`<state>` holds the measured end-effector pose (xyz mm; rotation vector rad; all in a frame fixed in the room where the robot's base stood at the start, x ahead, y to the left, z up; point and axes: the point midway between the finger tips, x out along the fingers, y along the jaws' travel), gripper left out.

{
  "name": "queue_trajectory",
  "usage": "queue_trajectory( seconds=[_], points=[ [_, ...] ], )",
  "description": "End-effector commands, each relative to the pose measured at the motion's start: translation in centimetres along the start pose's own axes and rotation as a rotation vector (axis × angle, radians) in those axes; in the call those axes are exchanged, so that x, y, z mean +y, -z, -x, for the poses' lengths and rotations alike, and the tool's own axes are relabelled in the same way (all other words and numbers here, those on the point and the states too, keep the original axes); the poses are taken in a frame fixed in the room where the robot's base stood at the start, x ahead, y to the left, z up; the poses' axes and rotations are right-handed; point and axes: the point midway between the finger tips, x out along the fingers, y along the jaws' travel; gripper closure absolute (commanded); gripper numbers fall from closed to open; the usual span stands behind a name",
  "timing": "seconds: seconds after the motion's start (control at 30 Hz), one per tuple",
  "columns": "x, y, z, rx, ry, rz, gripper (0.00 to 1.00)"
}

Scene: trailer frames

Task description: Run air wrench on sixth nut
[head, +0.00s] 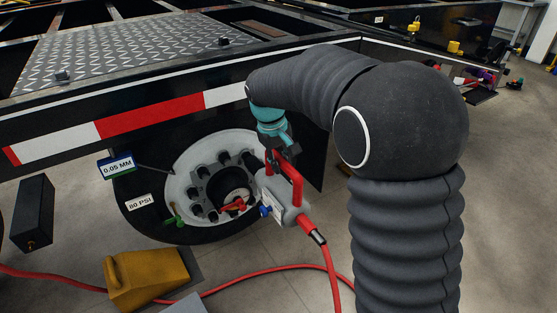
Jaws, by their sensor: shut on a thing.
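My gripper (283,158) is shut on the red handle of the air wrench (288,204), in front of the right side of the wheel. The wrench has a grey body, a blue part and a red hose running from its lower end. The wheel (180,190) has a pale rim and a dark hub (214,180) ringed with several dark nuts. The wrench hides the hub's right side, so I cannot tell whether its nose sits on a nut. A red part (232,205) shows at the hub's lower middle. A green part (174,221) shows at the rim's lower left.
A yellow wheel chock (148,277) stands on the floor at lower left. The red hose (262,271) crosses the floor. A black box (36,212) hangs at the left. The trailer frame (150,117) overhangs the wheel. Labels read "0.05 MM" (117,167) and "80 PSI" (139,203).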

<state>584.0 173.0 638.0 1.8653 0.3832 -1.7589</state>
Motion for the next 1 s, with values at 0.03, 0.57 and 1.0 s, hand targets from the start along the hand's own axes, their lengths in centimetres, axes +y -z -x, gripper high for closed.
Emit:
queue_trajectory(
  seconds=[0.03, 0.57, 1.0],
  points=[
    [0.1, -0.2, 0.2, 0.005, -0.001, -0.001, 1.0],
    [0.1, -2.3, 0.2, 0.004, -0.001, -0.001, 1.0],
    [0.1, -2.6, 0.2, 0.004, -0.001, -0.002, 1.0]
  ],
)
